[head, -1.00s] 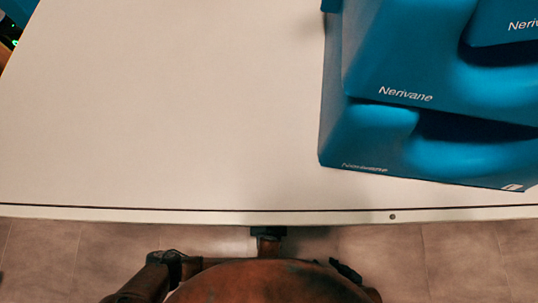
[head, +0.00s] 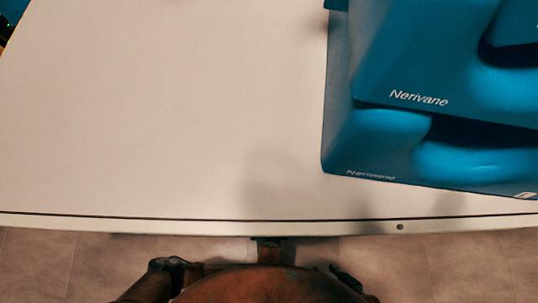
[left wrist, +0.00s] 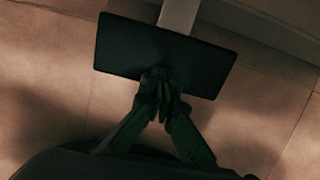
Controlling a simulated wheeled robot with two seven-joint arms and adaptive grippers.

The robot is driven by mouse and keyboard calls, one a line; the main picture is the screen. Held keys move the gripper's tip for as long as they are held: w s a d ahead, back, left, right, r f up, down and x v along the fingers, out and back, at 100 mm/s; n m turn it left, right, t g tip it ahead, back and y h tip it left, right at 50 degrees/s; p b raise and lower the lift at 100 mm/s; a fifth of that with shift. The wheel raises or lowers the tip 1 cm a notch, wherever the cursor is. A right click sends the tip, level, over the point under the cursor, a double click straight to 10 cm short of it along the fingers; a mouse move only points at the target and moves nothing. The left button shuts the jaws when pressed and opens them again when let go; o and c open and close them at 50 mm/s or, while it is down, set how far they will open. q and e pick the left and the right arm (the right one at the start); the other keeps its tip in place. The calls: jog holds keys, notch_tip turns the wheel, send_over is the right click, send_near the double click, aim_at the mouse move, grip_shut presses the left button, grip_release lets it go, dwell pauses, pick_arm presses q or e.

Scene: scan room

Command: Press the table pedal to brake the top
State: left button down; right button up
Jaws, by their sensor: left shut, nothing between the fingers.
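The table pedal is a dark rectangular plate (left wrist: 205,62) low over the floor in the left wrist view, with a pale bar running up from its far edge. The white table top (head: 150,110) fills most of the head view. A small dark part at the bottom, right of centre, seems to be my right gripper (head: 350,278); its jaws cannot be made out. The left gripper is not clear in the head view.
Stacked blue boxes (head: 375,135) marked "Nerivane" stand on the right of the table top. The left and middle of the top are bare. Tiled floor (head: 455,265) shows in front of the table edge. A pale band crosses the upper right of the left wrist view.

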pick_arm(q)
jog(key=p+v, duration=0.2)
jog(key=v, duration=0.9)
jog(key=shift+s+r, duration=0.15)
jog(key=shift+s, duration=0.1)
dwell(1.0)
